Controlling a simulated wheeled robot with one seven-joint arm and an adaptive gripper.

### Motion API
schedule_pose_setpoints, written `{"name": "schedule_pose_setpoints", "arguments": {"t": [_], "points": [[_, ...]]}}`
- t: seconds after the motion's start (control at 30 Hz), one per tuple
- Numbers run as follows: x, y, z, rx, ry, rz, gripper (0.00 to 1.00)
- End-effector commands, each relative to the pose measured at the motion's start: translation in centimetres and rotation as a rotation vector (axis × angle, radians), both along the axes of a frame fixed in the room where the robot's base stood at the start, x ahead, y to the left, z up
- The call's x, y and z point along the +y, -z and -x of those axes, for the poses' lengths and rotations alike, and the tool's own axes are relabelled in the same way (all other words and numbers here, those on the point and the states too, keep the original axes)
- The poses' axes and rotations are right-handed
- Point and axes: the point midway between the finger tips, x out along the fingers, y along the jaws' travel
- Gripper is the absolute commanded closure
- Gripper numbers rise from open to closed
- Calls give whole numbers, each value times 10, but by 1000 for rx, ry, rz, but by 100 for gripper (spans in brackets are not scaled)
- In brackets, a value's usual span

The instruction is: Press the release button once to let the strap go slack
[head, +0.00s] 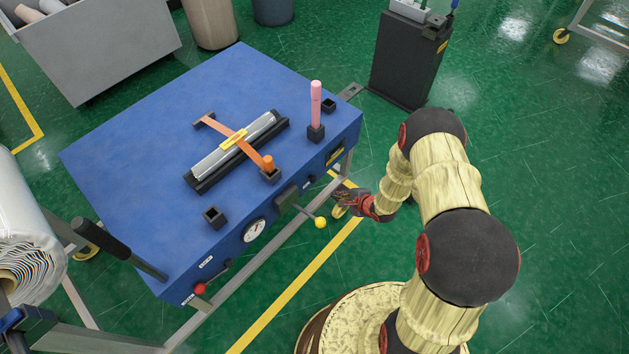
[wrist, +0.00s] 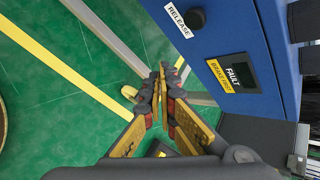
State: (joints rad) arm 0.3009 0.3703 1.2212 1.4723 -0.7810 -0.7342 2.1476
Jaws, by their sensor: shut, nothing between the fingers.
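The release button (wrist: 197,18) is a dark round knob on the blue front panel, beside a white RELEASE label (wrist: 179,20) in the wrist view. In the head view a small dark knob (head: 309,182) shows on the front, left of the display. My gripper (head: 343,197) is low in front of the panel; its fingertips (wrist: 168,73) are together and empty, apart from the button in the wrist view. The orange strap (head: 250,153) crosses the wrapped silver roll (head: 212,161) in its black cradle and looks straight.
A FAULT display (wrist: 234,73) sits beside the button. A lever with a yellow ball (head: 320,222) sticks out left of my gripper. The front also carries a gauge (head: 254,230) and a red knob (head: 200,288). A dark cabinet (head: 408,57) stands behind; green floor is open at right.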

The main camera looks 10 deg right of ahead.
Motion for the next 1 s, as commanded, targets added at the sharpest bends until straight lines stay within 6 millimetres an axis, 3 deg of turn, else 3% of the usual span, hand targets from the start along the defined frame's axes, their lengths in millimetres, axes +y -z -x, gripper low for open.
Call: {"name": "schedule_pose_setpoints", "arguments": {"t": [0.5, 1.0], "points": [[38, 0, -51, -1, -2, 1, 100], [43, 0, -59, -1, 0, 0, 100]]}}
